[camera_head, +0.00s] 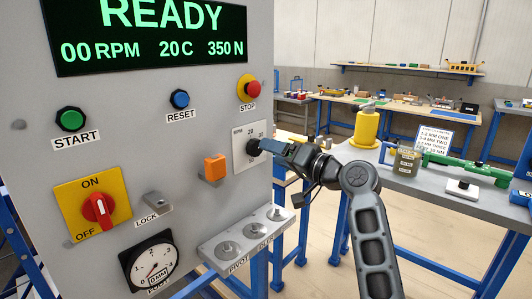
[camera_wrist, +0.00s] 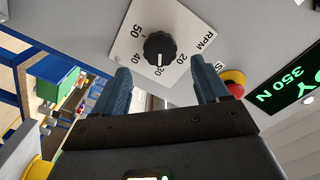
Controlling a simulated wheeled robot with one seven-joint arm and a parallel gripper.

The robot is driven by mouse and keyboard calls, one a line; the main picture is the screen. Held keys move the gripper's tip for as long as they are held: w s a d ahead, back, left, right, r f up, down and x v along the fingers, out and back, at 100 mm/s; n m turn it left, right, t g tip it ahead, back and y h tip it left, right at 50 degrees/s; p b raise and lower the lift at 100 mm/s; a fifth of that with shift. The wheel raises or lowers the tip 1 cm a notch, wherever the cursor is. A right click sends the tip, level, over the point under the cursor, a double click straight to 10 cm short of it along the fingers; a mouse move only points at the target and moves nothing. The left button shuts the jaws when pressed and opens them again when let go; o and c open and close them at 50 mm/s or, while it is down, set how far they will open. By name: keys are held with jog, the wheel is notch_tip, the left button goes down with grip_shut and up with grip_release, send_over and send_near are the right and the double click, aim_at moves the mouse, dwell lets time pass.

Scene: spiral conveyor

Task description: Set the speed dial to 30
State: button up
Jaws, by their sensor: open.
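The speed dial (camera_wrist: 159,47) is a black knob on a white plate marked RPM (camera_wrist: 137,17) with numbers around it. In the wrist view its white mark appears to point at 30. In the head view the plate (camera_head: 239,153) is on the right of the grey panel, and the dial is largely hidden behind my fingers. My gripper (camera_head: 262,146) is at the dial. In the wrist view its two blue fingers (camera_wrist: 160,68) are spread apart on either side of the dial, with clear gaps and nothing held. The display (camera_head: 150,35) reads READY, 00 RPM.
A red stop button (camera_head: 250,88) is above the dial, and an orange block (camera_head: 215,167) sticks out to its left. A grey shelf with round pieces (camera_head: 247,240) juts out below. A bench with a yellow part (camera_head: 366,128) stands at the right.

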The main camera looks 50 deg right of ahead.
jog(key=shift+s, duration=1.4)
jog(key=s+a+f+n+g+h, duration=0.1)
jog(key=s+a+f+g+h, duration=0.1)
jog(key=s+a+f, duration=0.7)
jog(key=s+a+f+n+g+h, duration=0.1)
jog(key=s+a+f, duration=0.4)
jog(key=f, duration=0.6)
jog(key=s+a+r+n, duration=0.1)
jog(key=s+a, duration=0.3)
jog(key=s, duration=0.4)
jog(key=s+a+r+n+y, duration=0.1)
jog(key=s+a+r+n, duration=0.1)
jog(key=s, duration=0.6)
jog(key=s+a+r+n+y, duration=0.1)
jog(key=s+a+n, duration=0.3)
jog(key=s+a, duration=0.2)
jog(key=v, duration=0.2)
jog(key=shift+s, duration=0.4)
jog(key=shift+c, duration=0.4)
